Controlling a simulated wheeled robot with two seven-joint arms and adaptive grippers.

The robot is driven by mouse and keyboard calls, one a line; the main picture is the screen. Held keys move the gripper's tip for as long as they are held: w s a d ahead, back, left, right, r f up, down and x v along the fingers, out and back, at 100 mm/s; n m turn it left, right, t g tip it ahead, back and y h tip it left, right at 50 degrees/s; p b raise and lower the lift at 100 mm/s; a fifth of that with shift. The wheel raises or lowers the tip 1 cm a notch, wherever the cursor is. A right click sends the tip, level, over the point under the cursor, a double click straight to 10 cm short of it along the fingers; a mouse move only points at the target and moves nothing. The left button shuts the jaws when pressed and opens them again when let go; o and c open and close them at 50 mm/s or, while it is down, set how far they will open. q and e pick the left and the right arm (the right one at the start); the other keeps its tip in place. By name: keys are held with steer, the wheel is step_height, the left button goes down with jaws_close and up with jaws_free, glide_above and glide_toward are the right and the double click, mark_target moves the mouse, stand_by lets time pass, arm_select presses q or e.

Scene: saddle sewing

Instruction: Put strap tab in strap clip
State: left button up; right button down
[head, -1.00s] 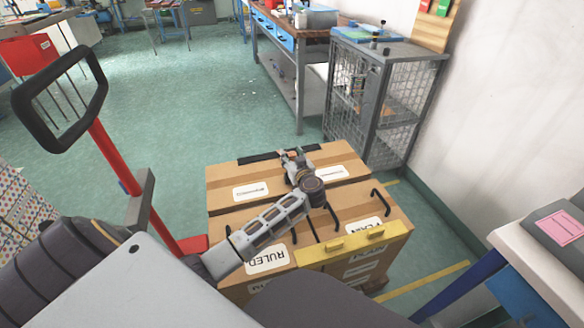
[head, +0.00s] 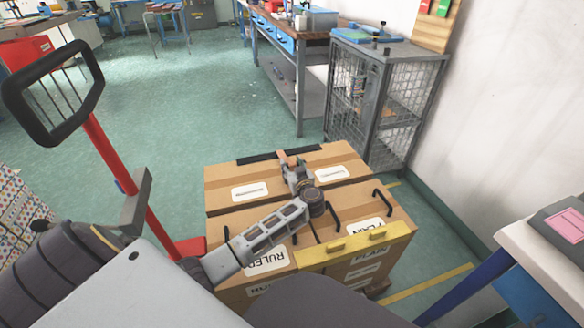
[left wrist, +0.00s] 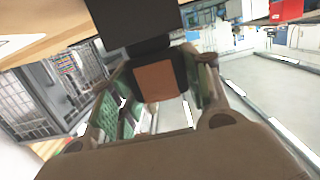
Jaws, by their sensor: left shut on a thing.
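My left gripper (head: 292,165) is above the far part of the cardboard boxes. In the left wrist view its two fingers (left wrist: 165,85) stand on either side of a black strap end with an orange-brown patch, which looks like the strap tab (left wrist: 158,82). It is shut on this piece. A wide black strap part (left wrist: 135,20) runs on from it at the top. In the head view a flat black strip (head: 256,158) lies along the far top edge of the boxes. I cannot make out the strap clip for certain. My right gripper is not in view.
The cardboard boxes (head: 228,175) carry a yellow edge piece (head: 345,247) and curved black pieces (head: 383,194). A red hand truck with a black handle (head: 52,92) stands at left. A wire cage cabinet (head: 385,95) stands behind right. The green floor (head: 200,90) at back left is clear.

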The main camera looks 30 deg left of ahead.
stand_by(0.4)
arm_select(q)
steer(key=o, duration=1)
steer(key=shift+f, duration=0.1)
steer(key=shift+o, duration=0.2)
steer(key=shift+d, duration=0.1)
